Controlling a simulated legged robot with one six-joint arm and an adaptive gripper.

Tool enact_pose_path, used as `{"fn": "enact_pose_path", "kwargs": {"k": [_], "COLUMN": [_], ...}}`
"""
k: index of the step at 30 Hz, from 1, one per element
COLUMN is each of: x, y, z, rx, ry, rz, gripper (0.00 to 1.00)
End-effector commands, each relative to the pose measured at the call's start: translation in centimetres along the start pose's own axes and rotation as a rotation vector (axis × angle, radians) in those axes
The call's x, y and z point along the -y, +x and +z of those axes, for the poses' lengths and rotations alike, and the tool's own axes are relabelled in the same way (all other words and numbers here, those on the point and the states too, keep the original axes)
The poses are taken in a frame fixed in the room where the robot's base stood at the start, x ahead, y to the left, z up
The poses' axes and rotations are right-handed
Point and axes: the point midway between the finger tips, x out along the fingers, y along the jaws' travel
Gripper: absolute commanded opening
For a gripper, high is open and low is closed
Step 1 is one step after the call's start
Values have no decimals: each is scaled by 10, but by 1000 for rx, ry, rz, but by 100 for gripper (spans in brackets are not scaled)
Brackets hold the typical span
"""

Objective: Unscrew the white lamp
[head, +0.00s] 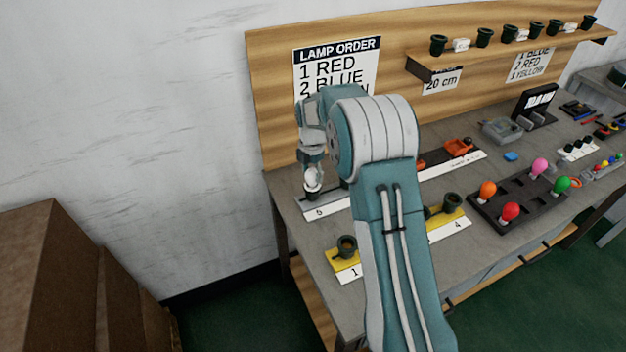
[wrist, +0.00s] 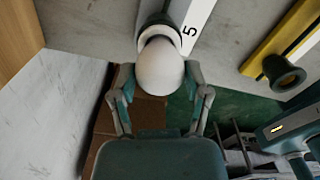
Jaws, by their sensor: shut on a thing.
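The white lamp (wrist: 160,68) sits in a dark socket (wrist: 158,28) on the strip marked 5 (wrist: 196,22) in the wrist view. In the head view the white lamp (head: 312,178) shows small at the left end of the grey strip (head: 330,205). My gripper (wrist: 160,82) is shut on the lamp, with one finger on each side of it. In the head view my gripper (head: 312,168) points down over the socket, and my arm hides the middle of the bench. I cannot tell whether the lamp is loose in its socket.
A yellow strip (head: 348,258) with empty dark sockets stands in front. A dark tray (head: 515,215) at the right holds orange, red, green and pink lamps. A wooden board (head: 275,100) rises behind the bench. Brown boxes (head: 60,270) stand on the floor at the left.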

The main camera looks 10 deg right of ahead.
Motion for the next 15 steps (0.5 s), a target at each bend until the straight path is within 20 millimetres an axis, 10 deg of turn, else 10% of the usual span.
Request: {"fn": "enact_pose_path", "kwargs": {"k": [10,11,12,15], "x": [0,0,0,0], "y": [0,0,0,0], "z": [0,0,0,0], "rx": [0,0,0,0], "ry": [-92,-92,-92,-91], "rz": [-1,-1,-1,-1], "gripper": [31,70,88,100]}}
